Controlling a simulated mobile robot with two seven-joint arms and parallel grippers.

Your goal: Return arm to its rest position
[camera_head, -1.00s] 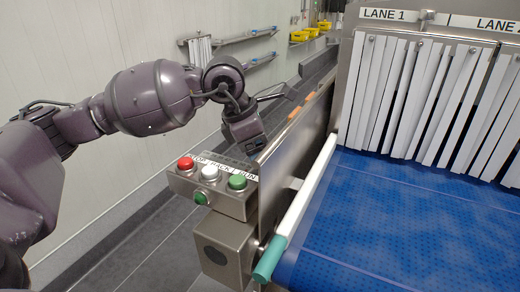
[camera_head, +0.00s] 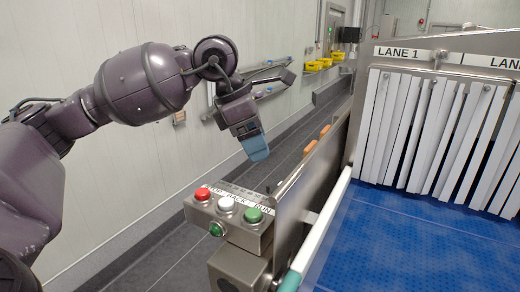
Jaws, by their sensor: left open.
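My left arm comes in from the left. Its gripper (camera_head: 254,146) hangs above and behind the button box (camera_head: 239,232), apart from it, with a blue-grey pad at its tip; nothing shows held in it. The box carries a red button (camera_head: 202,194), a white button (camera_head: 226,204) and a green button (camera_head: 253,215) on top, and another green button (camera_head: 216,229) on its front. My right gripper is not in view.
The blue conveyor belt (camera_head: 400,245) lies at the right below white strip curtains (camera_head: 425,130) under a LANE 1 sign (camera_head: 402,54). A metal side wall (camera_head: 310,185) stands beside the box. Yellow bins (camera_head: 318,65) are far back. Grey floor (camera_head: 170,235) is clear.

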